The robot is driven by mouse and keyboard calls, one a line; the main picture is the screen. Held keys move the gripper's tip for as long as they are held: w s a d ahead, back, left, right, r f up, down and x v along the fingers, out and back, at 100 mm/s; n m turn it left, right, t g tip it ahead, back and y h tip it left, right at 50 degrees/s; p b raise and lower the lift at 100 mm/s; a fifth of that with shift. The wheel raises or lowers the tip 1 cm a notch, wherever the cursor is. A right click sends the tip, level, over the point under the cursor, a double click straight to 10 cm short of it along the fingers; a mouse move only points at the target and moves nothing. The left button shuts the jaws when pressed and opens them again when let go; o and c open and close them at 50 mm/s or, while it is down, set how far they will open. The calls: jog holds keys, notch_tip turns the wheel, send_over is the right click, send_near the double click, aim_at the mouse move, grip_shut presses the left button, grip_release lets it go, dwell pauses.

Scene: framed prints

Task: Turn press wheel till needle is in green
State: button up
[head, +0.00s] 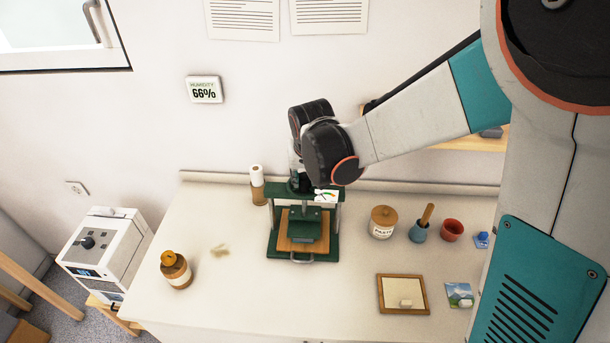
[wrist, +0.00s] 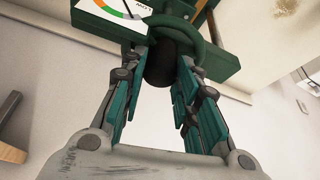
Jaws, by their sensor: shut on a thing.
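The dark green press (head: 305,235) stands on the worktop against the wall, with a wooden board in its frame. Its white gauge (head: 326,196) has a coloured arc. In the wrist view the gauge (wrist: 118,8) is cut off at the top edge; green and orange bands and a dark needle show, but I cannot tell which band the needle points at. In the head view my wrist mostly hides the wheel.
A paper roll (head: 257,184) stands left of the press. A paste jar (head: 383,221), a blue pot (head: 419,231) and a red pot (head: 451,230) stand to the right. A brown-and-white jar (head: 176,270) is at front left. A wooden frame (head: 403,295) lies at front right.

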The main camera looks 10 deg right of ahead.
aim_at(305, 177)
dwell(0.5)
jog(key=o, duration=1.1)
jog(key=shift+c, duration=0.2)
notch_tip(305, 177, up, 10)
